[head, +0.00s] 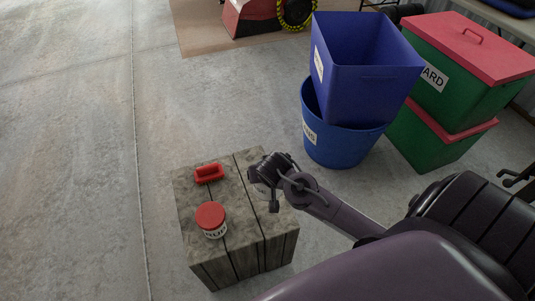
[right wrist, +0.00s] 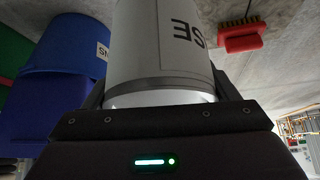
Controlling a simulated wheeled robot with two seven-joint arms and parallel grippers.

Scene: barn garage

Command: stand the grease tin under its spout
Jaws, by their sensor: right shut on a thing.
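My right gripper (right wrist: 162,98) is shut on a white tin (right wrist: 160,45), which stands out between the two fingers. Dark upside-down letters "SE" show on the tin's label, so it appears to be the grease tin. In the head view my right gripper (head: 258,178) is over the right part of a grey wooden crate (head: 250,225); the held tin cannot be made out there. I cannot tell whether the tin touches the crate. No spout can be made out. My left gripper is not in view.
A red-lidded tin (head: 211,217) and a red brush (head: 208,173) sit on the crate's left part. The brush also shows in the right wrist view (right wrist: 240,40). Blue bins (head: 345,140) and green boxes with red lids (head: 440,135) stand behind right. The floor at left is clear.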

